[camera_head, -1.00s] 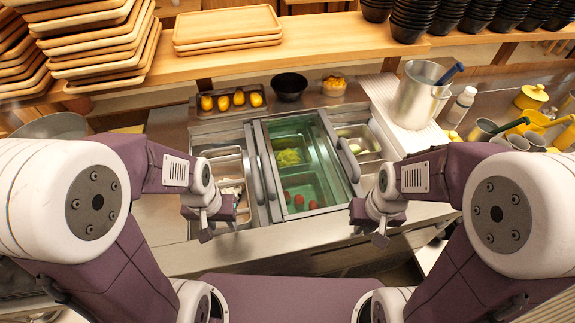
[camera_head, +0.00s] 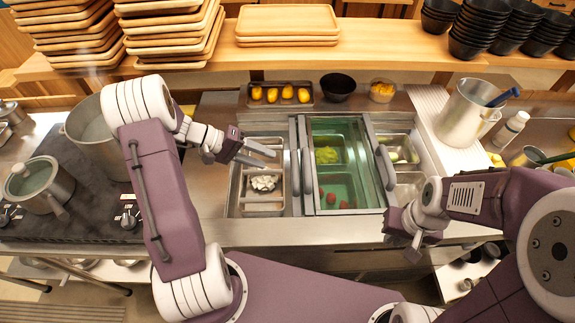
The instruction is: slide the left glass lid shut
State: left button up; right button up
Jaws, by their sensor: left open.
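The glass lids lie together over the middle of the steel topping counter, as a greenish pane (camera_head: 345,150) with grey frames. Which pane is the left glass lid cannot be told apart for sure. The left bay is uncovered and shows steel pans (camera_head: 264,206), one with white food. My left gripper (camera_head: 262,154) is open and empty above the back of this left bay, left of the handles. My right gripper (camera_head: 413,250) hangs at the counter's front right edge; its jaw opening is unclear.
Behind the bays are a tray of yellow items (camera_head: 280,95), a black bowl (camera_head: 338,86) and a small bowl of orange food (camera_head: 382,91). A steel pot (camera_head: 466,112) stands at right. A stove with pots (camera_head: 45,190) is at left. A wooden shelf (camera_head: 360,58) runs along the back.

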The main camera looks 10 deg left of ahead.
pick_arm(q)
jog(key=b+x, duration=0.3)
jog(key=x, duration=0.6)
jog(key=shift+d, duration=0.25)
jog(key=shift+f, duration=0.15)
grip_shut()
jog(key=shift+s, duration=0.1)
dwell(0.7)
